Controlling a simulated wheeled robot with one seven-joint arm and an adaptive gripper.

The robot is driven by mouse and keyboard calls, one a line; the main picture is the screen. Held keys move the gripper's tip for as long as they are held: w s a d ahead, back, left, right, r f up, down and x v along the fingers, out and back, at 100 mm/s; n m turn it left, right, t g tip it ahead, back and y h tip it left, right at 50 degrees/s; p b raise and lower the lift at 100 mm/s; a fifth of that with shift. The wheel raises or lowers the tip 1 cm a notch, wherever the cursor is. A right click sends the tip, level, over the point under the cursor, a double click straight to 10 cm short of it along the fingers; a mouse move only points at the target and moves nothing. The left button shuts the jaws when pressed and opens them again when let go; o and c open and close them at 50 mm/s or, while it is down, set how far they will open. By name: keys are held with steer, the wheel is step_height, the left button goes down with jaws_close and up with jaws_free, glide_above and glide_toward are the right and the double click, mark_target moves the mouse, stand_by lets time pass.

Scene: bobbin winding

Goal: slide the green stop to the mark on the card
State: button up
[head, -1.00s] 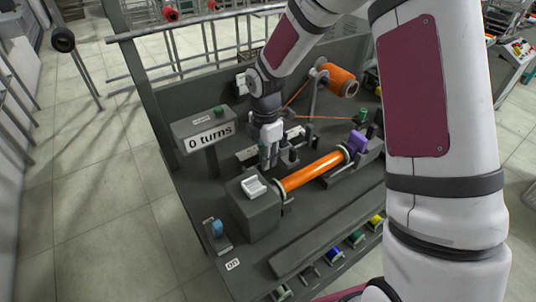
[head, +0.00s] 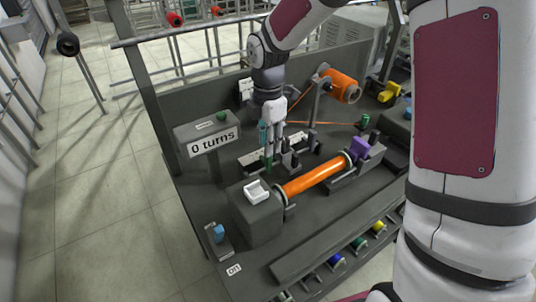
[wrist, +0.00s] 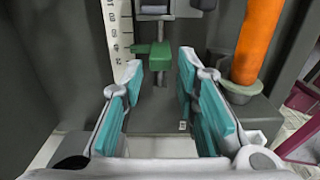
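The green stop (wrist: 152,56) is a small block beside a white ruled scale (wrist: 116,32) in the wrist view. The teal-padded fingers are apart, with nothing visibly held. In the head view my gripper (head: 271,148) points down over the rail behind the orange bobbin, and a small patch of green shows at its tips. A white card (head: 245,88) is partly visible on the back panel behind my wrist; its mark cannot be read.
The orange bobbin (head: 314,177) lies between a grey block with a white tray (head: 256,191) and a purple-topped holder (head: 359,149). A display (head: 212,142) reads "0 turns". An orange spool (head: 340,85) feeds thread behind. A blue switch (head: 218,232) is at front left.

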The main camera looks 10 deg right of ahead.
steer(key=shift+r, duration=2.15)
steer(key=s+d+r+m+t+h+p, duration=0.1)
steer(key=s+d+r+m+t+p, duration=0.2)
steer(key=s+r+m, duration=0.9)
steer(key=s+d+r+m, duration=0.1)
steer(key=s+r+m, duration=0.1)
steer(key=s, duration=0.4)
steer(key=s+r+m+p, duration=0.1)
steer(key=s+r+m, duration=0.1)
steer(key=s+m, duration=0.2)
steer(key=s+d+r+m+t+y+p, duration=0.1)
steer(key=s+r+m, duration=0.1)
steer(key=s, duration=0.6)
steer(key=shift+s+d+m, duration=0.35)
steer(key=shift+s+m, duration=0.05)
steer(key=shift+m, duration=0.5)
